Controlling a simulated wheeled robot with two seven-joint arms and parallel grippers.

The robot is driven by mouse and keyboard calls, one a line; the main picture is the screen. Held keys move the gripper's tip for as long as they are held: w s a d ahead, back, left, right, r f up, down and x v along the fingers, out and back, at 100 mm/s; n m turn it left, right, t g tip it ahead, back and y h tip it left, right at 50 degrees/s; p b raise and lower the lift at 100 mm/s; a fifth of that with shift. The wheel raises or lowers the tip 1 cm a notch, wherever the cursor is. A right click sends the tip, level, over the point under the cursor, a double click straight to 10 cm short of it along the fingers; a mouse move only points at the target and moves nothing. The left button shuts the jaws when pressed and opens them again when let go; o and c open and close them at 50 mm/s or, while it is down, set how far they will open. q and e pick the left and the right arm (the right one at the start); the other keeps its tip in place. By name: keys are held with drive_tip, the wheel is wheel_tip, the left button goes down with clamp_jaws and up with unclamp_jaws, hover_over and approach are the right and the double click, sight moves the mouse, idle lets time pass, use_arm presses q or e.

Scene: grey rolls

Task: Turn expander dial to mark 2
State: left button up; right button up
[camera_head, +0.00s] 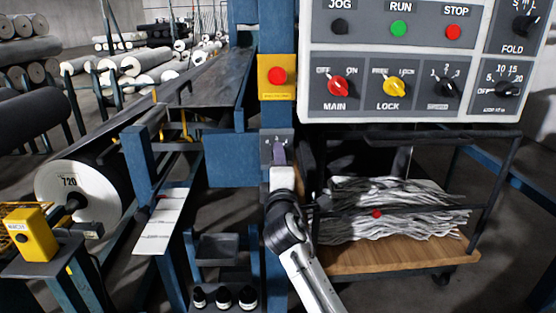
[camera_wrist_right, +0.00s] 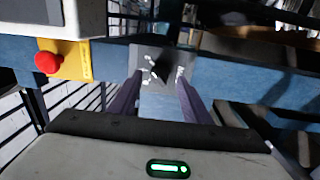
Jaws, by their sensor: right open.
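A small grey plate (camera_head: 270,136) with a dial sits on the blue post below the red button. Its lettering is too small to read, so I cannot confirm its name. In the right wrist view the plate shows a black knob (camera_wrist_right: 163,68) with white marks around it. The knob's setting is unclear. My right gripper (camera_head: 279,154) is in front of this plate and partly covers it. In the right wrist view its two purple fingers are apart, on either side of the knob, with nothing clearly held. Whether they touch the knob is unclear. My left gripper is out of view.
A red stop button on a yellow box (camera_head: 277,77) is just above the plate. The white control panel (camera_head: 410,60) with several knobs hangs at upper right, including a black dial (camera_head: 445,87) marked 1 to 3. A cart (camera_head: 400,258) with grey strands stands at right.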

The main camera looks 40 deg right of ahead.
drive_tip(key=v, duration=0.8)
drive_tip(key=shift+s, duration=0.3)
drive_tip(key=shift+a, duration=0.15)
drive_tip(key=s+a+f+m+g+y, duration=0.1)
drive_tip(key=s+a+f+y, duration=0.2)
drive_tip(key=f, duration=0.5)
drive_tip(key=s+a+f+m+g+y, duration=0.1)
drive_tip(key=s+a+f+y, duration=0.2)
drive_tip(key=f, duration=0.5)
drive_tip(key=s+a+f+m+g+y, duration=0.1)
drive_tip(key=s+a+f+y, duration=0.2)
drive_tip(key=f, duration=0.4)
drive_tip(key=s+a+f+m+g+y, duration=0.1)
drive_tip(key=s+a+f+m+g, duration=0.1)
drive_tip(key=s+a+f, duration=0.3)
drive_tip(key=s+a+f+m+g+y, duration=0.2)
drive_tip(key=s+a+f+m, duration=0.2)
drive_tip(key=s+f, duration=0.4)
drive_tip(key=s+a+p, duration=0.1)
drive_tip(key=s, duration=0.3)
drive_tip(key=shift+s+f+y, duration=0.2)
drive_tip(key=shift+f+y, duration=0.1)
